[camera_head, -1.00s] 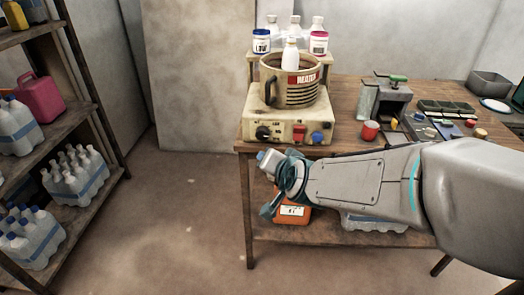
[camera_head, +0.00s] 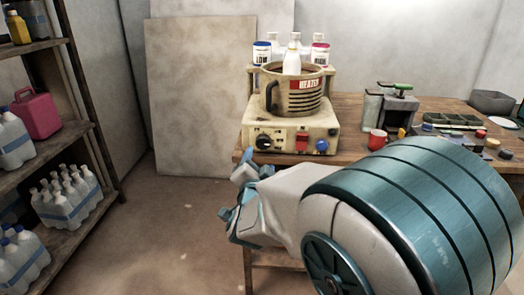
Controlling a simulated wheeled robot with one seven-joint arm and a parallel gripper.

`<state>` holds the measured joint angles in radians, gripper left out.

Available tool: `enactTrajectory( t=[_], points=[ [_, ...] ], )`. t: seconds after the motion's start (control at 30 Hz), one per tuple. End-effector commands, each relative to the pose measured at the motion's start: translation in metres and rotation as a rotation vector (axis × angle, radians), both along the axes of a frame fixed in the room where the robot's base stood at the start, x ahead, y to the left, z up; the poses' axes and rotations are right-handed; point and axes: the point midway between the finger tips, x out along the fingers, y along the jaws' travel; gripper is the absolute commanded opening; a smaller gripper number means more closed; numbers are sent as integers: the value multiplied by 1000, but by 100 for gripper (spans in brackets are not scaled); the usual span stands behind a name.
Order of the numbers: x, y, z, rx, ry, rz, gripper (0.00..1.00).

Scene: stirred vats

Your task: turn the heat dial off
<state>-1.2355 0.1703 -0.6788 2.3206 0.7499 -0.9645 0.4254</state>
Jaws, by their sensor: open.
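The heater (camera_head: 280,146) is a worn cream box near the left front corner of the wooden table. On its front face are a black dial (camera_head: 264,142) at the left, a red switch (camera_head: 301,140) and a blue knob (camera_head: 321,146). The dial's exact setting is too small to read. A pot labelled HEATER (camera_head: 292,98) stands on top, with a white bottle (camera_head: 292,60) in it. My gripper (camera_head: 234,192) is open and empty, below and left of the dial, apart from the heater. My arm hides much of the table front.
Several bottles stand on a rack (camera_head: 331,79) behind the pot. Shelves (camera_head: 62,137) with bottles stand at the left. The floor (camera_head: 165,230) between is clear.

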Motion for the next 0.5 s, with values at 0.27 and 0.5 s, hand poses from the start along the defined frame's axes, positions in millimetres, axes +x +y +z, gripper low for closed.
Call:
enactTrajectory(
  t=[0.27, 0.5],
  points=[
    [57, -3, -2, -2, -1, -2, 59],
    [80, -3, -1, -1, 1, -1, 59]
  ],
)
